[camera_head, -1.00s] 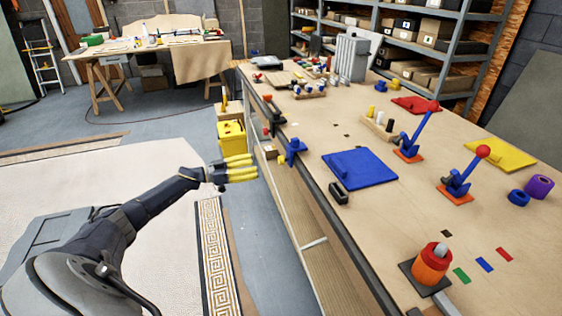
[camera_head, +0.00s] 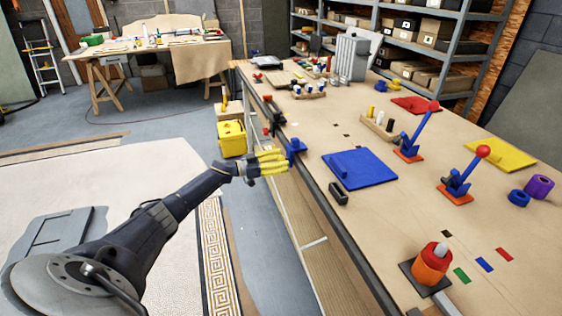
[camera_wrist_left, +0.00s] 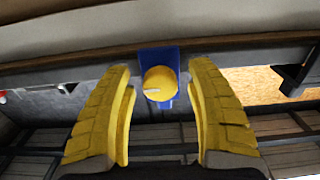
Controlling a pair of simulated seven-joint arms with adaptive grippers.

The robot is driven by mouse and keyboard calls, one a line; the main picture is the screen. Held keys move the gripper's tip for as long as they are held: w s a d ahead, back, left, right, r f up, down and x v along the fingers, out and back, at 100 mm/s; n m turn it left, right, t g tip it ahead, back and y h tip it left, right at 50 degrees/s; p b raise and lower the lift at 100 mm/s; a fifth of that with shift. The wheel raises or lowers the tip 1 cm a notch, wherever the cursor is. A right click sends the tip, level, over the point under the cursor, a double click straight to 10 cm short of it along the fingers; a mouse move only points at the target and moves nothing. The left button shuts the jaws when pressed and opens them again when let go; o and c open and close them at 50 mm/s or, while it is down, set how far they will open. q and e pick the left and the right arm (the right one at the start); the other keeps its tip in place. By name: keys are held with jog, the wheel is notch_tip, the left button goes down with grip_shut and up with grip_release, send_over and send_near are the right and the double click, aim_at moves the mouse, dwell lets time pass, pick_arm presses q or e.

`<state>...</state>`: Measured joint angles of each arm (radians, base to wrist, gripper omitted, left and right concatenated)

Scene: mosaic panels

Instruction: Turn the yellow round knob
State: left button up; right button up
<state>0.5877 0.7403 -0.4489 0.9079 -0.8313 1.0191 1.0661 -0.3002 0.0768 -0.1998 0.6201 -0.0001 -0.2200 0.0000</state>
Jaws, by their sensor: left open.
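The yellow round knob (camera_wrist_left: 158,82) sits in a blue mount (camera_wrist_left: 170,53) in the left wrist view, with a small pale mark on its face. In the head view the blue mount (camera_head: 296,147) is on the workbench's near left edge; the knob's face cannot be made out there. My left gripper (camera_head: 281,161) has yellow fingers and is at the mount, just left of it. In the wrist view its fingers are spread wide on either side of the knob, with gaps on both sides. My right gripper is not in view.
The workbench (camera_head: 340,107) holds a blue panel (camera_head: 360,168), a black clamp-like piece (camera_head: 338,193), blue levers with red balls (camera_head: 482,152) and a red-orange cylinder (camera_head: 431,264). A yellow box (camera_head: 232,138) stands left of the bench.

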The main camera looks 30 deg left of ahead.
pick_arm(q)
grip_shut()
dwell(0.5)
jog(key=m, duration=1.8)
jog(key=shift+m, duration=0.3)
jog(key=m, duration=0.5)
jog(key=shift+m, duration=0.3)
dwell(0.4)
